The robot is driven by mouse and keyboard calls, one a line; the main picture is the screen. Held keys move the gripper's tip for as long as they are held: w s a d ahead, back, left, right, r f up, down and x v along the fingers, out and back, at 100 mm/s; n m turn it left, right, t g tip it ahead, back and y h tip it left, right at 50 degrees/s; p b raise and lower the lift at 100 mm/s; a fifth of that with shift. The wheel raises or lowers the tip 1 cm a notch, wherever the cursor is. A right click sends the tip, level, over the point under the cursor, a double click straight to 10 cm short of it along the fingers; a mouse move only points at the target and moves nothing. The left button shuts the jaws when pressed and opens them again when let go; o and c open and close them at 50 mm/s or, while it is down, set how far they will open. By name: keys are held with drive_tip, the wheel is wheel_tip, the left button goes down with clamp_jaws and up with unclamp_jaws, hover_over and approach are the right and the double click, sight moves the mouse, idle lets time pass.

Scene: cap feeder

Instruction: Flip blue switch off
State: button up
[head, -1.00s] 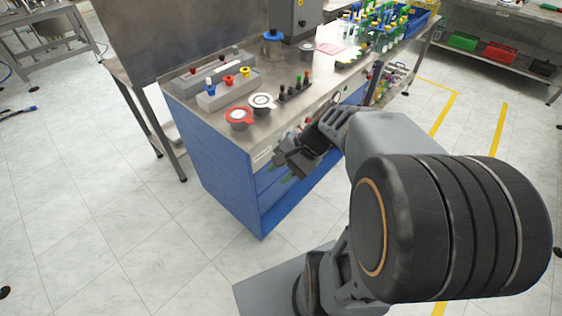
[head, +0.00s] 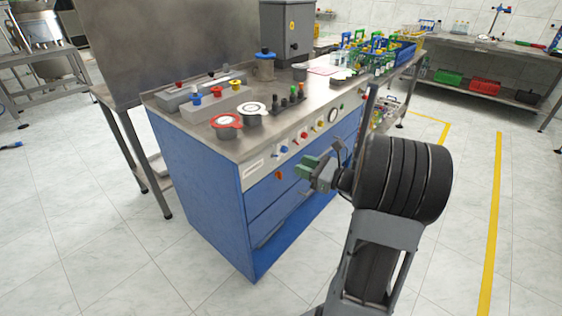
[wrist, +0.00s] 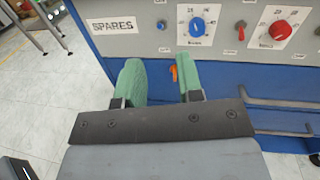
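The blue switch (wrist: 161,24) is a small toggle on the grey control panel, right of the SPARES label and left of a blue dial knob (wrist: 198,24). In the head view the blue switch (head: 277,152) is tiny, and its lever position is too small to tell there. My gripper (wrist: 163,72) is open and empty, its two green fingers apart and pointing at the cabinet front. It is below the switch in the wrist view and does not touch it. In the head view my gripper (head: 312,168) is right of the switch, in front of the drawers.
An orange handle (wrist: 173,72) shows between my fingers on the blue cabinet. A red switch (wrist: 241,30) and red dial knob (wrist: 279,29) are to the right on the panel. Drawer handles (head: 268,238) are lower down. Jars and cap blocks stand on the steel top (head: 190,135). Floor in front is clear.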

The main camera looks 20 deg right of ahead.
sight(275, 156)
drive_tip(key=b+x, duration=0.1)
drive_tip(key=x, duration=0.7)
drive_tip(key=shift+a, duration=0.1)
drive_tip(key=shift+c, duration=0.5)
clamp_jaws()
